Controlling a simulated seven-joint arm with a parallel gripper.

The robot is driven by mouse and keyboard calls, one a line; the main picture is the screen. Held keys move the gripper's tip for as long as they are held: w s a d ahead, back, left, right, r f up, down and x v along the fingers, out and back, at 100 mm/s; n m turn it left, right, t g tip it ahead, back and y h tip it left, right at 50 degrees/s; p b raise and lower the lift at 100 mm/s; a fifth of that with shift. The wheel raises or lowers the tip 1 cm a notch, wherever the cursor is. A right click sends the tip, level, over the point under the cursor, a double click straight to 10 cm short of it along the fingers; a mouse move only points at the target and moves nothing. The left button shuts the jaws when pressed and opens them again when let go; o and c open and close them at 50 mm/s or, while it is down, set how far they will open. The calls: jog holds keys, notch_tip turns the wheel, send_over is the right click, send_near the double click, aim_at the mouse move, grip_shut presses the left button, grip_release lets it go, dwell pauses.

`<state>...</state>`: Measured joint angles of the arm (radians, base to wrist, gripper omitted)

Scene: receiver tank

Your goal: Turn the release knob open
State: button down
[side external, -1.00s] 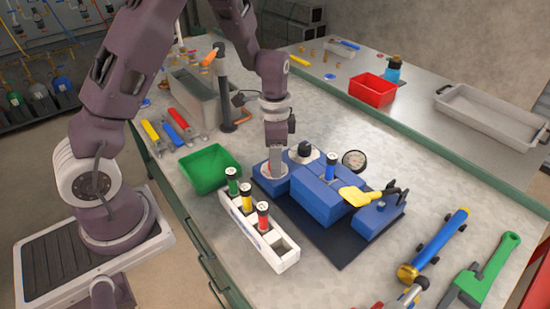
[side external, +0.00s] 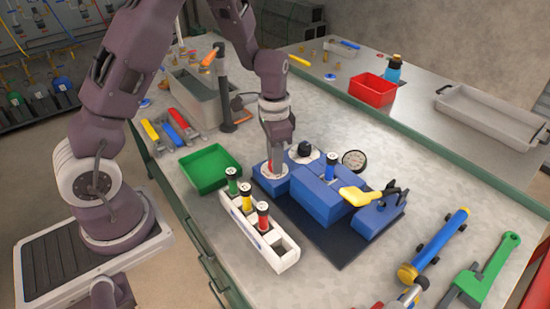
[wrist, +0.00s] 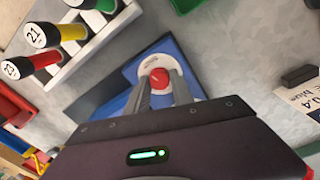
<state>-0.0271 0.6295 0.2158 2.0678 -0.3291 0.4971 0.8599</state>
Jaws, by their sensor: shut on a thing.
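The red knob (wrist: 159,78) sits on a white round dial on the blue block (wrist: 185,56) in the wrist view. My gripper (wrist: 160,85) points down with its two fingers on either side of the red knob, shut on it. In the side view my gripper (side external: 275,170) stands over the left end of the blue fixture (side external: 318,198), and only a bit of red shows beside the fingers. Dial markings are too small to read.
A white rack (side external: 262,240) with green, yellow and red-banded cylinders stands close in front. A green bin (side external: 210,168) is to the left. On the fixture are a black knob (side external: 304,149), a blue-banded cylinder (side external: 331,166) and a yellow handle (side external: 360,194). A gauge (side external: 354,159) stands behind.

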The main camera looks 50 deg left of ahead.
jog(key=n, duration=0.4)
jog(key=shift+n, duration=0.3)
jog(key=n, duration=0.3)
jog(key=shift+n, duration=0.4)
jog(key=n, duration=0.3)
jog(key=shift+a, duration=0.1)
jog(key=shift+r+n+t, duration=0.1)
jog(key=shift+n+t, duration=0.2)
jog(key=shift+n, duration=1.7)
jog(key=c, duration=1.1)
grip_release()
jog(key=shift+s, duration=0.1)
